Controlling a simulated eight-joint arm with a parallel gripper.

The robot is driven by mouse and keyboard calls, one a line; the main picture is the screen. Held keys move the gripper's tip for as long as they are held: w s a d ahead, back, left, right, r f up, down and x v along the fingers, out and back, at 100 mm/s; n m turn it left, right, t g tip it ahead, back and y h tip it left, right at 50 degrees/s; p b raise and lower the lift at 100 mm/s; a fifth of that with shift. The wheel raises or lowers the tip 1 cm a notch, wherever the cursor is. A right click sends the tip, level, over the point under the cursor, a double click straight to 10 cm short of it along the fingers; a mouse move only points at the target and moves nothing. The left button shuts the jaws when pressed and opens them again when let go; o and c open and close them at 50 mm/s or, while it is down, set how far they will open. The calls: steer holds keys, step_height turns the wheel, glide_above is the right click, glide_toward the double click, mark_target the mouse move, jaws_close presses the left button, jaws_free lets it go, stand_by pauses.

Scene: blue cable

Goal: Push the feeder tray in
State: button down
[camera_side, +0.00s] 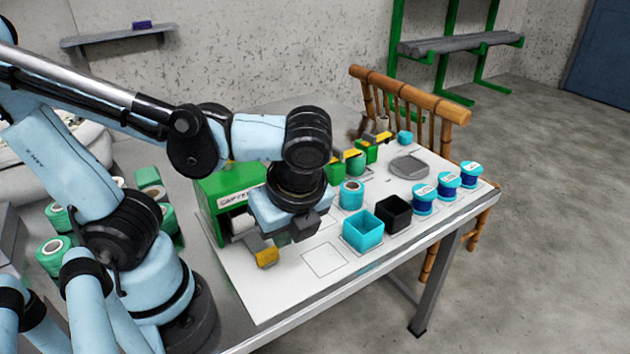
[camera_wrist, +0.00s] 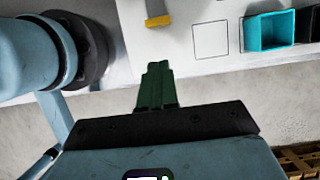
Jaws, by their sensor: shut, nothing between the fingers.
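The green feeder (camera_side: 225,200) with a white label stands at the back left of the white work mat. Its grey tray (camera_side: 252,240) sticks out of the front, ending in a yellow front piece (camera_side: 266,257). In the wrist view the yellow piece (camera_wrist: 158,21) shows at the top, just ahead of the fingers. My gripper (camera_wrist: 155,68) is shut and empty, its dark green fingers together, with a visible gap to the yellow piece. In the side view my gripper (camera_side: 284,240) is low beside the tray, and my wrist hides part of the feeder.
A cyan open box (camera_side: 362,230) and a black open box (camera_side: 393,212) stand right of my gripper. Cyan and blue spools (camera_side: 423,198) line the right edge. An outlined square (camera_side: 325,260) on the mat is empty. Several green spools (camera_side: 55,250) stand left.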

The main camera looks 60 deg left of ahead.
mark_target(265, 251)
steer(key=f, duration=0.9)
steer(key=shift+a, duration=0.4)
steer(key=shift+a+r, duration=0.15)
steer(key=shift+a, duration=1.8)
steer(key=shift+a, duration=1.6)
